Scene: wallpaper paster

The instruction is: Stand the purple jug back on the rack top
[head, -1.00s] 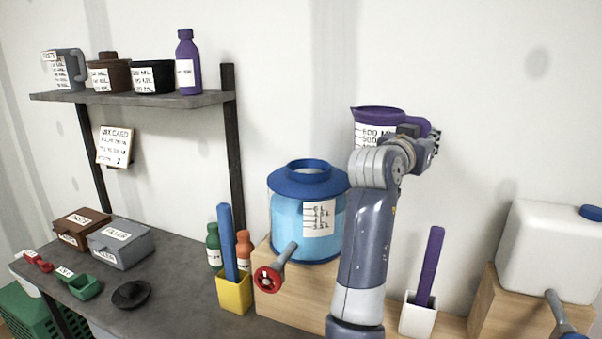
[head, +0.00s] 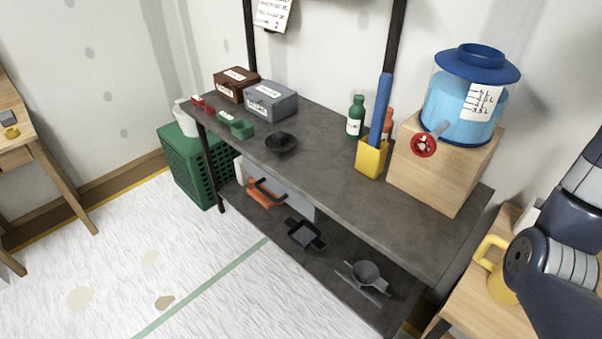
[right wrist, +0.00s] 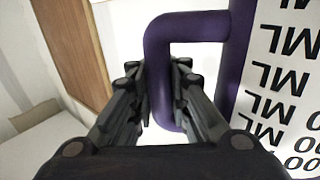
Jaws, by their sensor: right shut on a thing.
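The purple jug shows in the right wrist view, its handle (right wrist: 172,28) between the fingers and its white, ML-marked side at the right edge. My right gripper (right wrist: 158,85) is shut on that handle. The jug's rim and base are outside this view. In the head view only part of my right arm shows at the right edge; the jug and both grippers are out of frame. The rack's dark posts (head: 396,35) and grey worktop (head: 330,165) show, but its top shelf is above the frame.
On the worktop are a blue dispenser (head: 462,105) on a wooden block (head: 440,170), a yellow holder (head: 371,158), a green bottle (head: 356,116), brown (head: 236,85) and grey boxes (head: 270,101) and a black dish (head: 281,142). A yellow mug (head: 497,270) stands lower right. Open floor lies front left.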

